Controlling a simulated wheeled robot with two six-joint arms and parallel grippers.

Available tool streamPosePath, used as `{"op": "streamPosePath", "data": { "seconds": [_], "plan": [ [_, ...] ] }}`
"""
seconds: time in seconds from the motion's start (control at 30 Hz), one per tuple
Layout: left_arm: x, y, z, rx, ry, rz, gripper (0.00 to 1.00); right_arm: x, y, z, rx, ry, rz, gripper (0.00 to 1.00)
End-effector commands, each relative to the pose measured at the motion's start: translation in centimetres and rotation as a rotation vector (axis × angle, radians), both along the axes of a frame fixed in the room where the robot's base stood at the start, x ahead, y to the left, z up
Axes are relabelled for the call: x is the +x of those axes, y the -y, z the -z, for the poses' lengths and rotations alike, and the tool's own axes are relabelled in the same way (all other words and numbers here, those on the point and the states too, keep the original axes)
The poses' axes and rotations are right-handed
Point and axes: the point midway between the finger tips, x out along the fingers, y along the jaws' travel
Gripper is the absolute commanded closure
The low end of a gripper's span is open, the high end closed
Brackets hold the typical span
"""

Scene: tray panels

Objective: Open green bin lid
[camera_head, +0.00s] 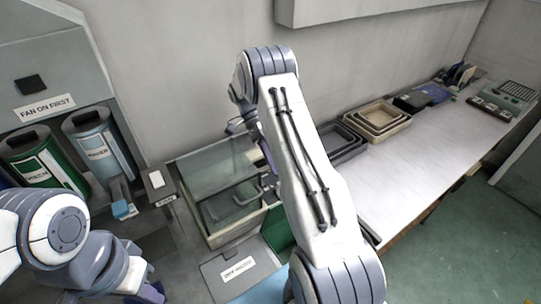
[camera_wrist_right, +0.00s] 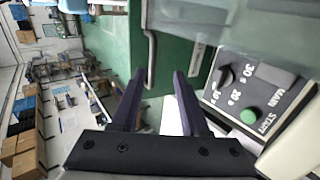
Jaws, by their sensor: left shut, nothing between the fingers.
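A green bin (camera_head: 45,168) with a white label stands at the left in the head view. Its top is dark, and I cannot tell whether its lid is up or down. My left gripper (camera_head: 154,288) is at the bottom edge, mostly hidden by its own arm, well apart from the bin. It is shut and empty. My right gripper (camera_head: 268,163) is largely behind its own arm, beside a clear-covered box (camera_head: 215,175). In the right wrist view my right gripper (camera_wrist_right: 157,76) has its purple fingers apart, with nothing gripped.
A blue bin (camera_head: 98,148) stands right of the green one. The clear-covered box has a handle. Beige trays (camera_head: 380,118) and other items stand on the long white table (camera_head: 415,165). A control panel (camera_wrist_right: 258,95) with a green button is beside the right fingers. Green floor lies right.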

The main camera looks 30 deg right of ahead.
Motion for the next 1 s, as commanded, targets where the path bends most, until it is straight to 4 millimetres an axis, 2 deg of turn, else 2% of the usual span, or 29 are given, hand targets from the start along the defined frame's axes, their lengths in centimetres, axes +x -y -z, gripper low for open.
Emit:
{"op": "streamPosePath", "data": {
  "seconds": [0.1,0.33,1.0],
  "plan": [
    [0.0,0.0,1.1,0.000,0.000,0.000,1.00,1.7,0.0,-1.0,-0.002,0.004,0.000,0.55],
    [0.0,0.0,1.6,0.000,0.000,0.001,1.00,3.6,0.0,-2.7,0.000,0.000,0.000,0.55],
    [0.0,0.0,1.7,0.000,0.000,0.001,1.00,4.0,0.0,-3.4,0.000,-0.003,0.001,0.55]
  ]
}}
